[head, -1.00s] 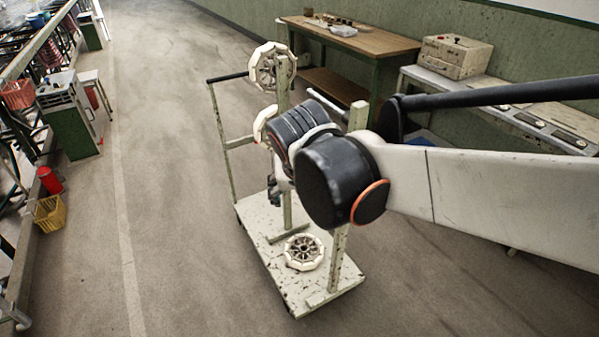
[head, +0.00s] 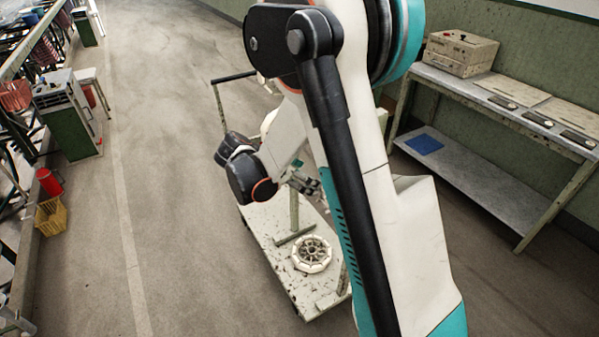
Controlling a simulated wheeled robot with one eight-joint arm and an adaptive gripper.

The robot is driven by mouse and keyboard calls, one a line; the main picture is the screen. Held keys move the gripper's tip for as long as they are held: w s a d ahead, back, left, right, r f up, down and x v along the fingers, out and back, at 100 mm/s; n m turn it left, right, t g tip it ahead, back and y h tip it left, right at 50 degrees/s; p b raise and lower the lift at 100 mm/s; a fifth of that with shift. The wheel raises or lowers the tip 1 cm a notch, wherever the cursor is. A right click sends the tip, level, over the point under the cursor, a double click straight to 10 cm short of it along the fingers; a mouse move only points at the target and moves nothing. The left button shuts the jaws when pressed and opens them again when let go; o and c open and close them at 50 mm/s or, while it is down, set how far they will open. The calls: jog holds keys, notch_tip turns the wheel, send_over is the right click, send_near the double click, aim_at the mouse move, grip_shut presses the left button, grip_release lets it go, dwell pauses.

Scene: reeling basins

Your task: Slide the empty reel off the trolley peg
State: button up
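The trolley (head: 262,232) stands on the floor in the middle, its deck chipped and cream coloured. A white spoked reel (head: 312,254) lies flat on the deck. The pegs and most of the posts are hidden by my arm. What looks like my gripper (head: 306,183) shows as small grey parts beside the trolley post, above the deck. Its fingers are too small and covered to tell whether they are open or hold anything.
A grey bench (head: 480,185) with a beige box (head: 458,54) stands at the right wall. A green-sided cabinet (head: 68,125), red bucket (head: 48,182) and yellow basket (head: 51,216) are at left. The floor between them and the trolley is clear.

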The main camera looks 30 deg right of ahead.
jog(key=b+x, duration=0.4)
jog(key=x, duration=0.6)
jog(key=shift+s+d+f, duration=0.1)
jog(key=shift+f, duration=0.1)
jog(key=shift+x, duration=1.05)
jog(key=shift+d, duration=0.1)
jog(key=c, duration=1.2)
